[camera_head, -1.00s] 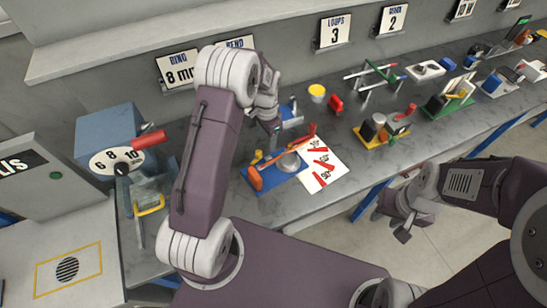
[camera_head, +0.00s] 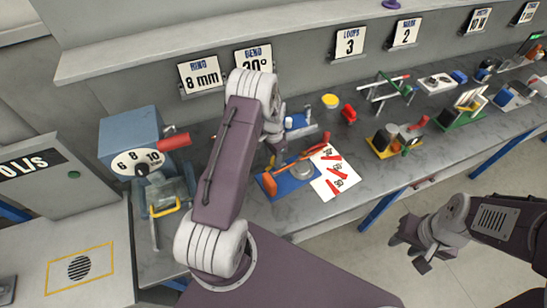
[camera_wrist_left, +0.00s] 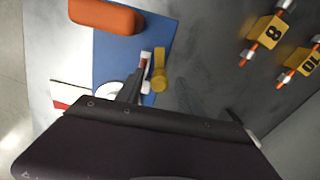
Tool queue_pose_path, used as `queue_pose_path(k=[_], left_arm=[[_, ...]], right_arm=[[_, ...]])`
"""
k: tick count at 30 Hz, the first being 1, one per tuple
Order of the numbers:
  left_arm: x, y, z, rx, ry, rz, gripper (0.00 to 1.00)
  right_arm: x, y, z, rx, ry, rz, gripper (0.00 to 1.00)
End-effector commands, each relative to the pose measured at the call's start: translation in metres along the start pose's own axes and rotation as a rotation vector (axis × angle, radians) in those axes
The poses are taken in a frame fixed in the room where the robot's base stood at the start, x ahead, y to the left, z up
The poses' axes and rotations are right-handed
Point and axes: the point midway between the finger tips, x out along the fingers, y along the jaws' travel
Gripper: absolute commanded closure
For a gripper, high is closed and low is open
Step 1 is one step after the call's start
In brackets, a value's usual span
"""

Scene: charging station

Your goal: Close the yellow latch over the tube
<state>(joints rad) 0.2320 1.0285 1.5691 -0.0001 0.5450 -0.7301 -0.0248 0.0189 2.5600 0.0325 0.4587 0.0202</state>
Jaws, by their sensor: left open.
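The yellow latch (camera_wrist_left: 159,72) stands at the edge of the blue base plate (camera_wrist_left: 107,58) in the left wrist view. A short pale piece with a red part (camera_wrist_left: 146,60) lies right beside it; I cannot tell whether this is the tube. My left gripper (camera_wrist_left: 160,95) is open, its dark fingers on either side of the latch, apparently not closed on it. In the head view the blue base plate (camera_head: 283,187) carries an orange handle (camera_head: 269,184), and my left arm partly covers this area. My right gripper (camera_head: 411,252) hangs open and empty, away from the bench.
A blue box with a numbered dial (camera_head: 137,160) and a yellow-handled fixture (camera_head: 165,208) stand left of my arm. A white card with red marks (camera_head: 335,174) lies right of the plate. Numbered yellow tags (camera_wrist_left: 264,32) are at right in the wrist view. Other stations continue rightward.

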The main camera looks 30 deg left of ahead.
Motion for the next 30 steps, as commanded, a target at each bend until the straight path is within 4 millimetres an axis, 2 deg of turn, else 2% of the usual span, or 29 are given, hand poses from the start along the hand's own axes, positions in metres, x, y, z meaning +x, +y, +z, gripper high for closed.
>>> queue_pose_path(k=[3,10,15,23,30], left_arm=[[0.0072,0.0,-0.0002,0.0,0.001,-0.001,0.55],[0.0084,-0.0001,-0.0003,0.0,0.001,-0.001,0.55],[0.0083,-0.0001,-0.0003,0.0,0.001,-0.001,1.0],[0.0085,0.0,-0.0004,-0.013,0.001,-0.001,1.0],[0.0093,0.0,-0.0005,-0.116,0.001,-0.001,1.0]], right_arm=[[-0.0016,0.0,-0.0002,0.0,0.0,0.0,0.64],[-0.0012,0.0,-0.0001,0.0,0.0,0.0,0.64],[-0.0012,0.0,-0.0001,0.0,0.0,0.0,0.64],[-0.0005,0.0,0.0,0.0,0.0,0.0,0.64],[0.0032,0.0001,0.0004,0.0,0.0,0.0,0.64]])
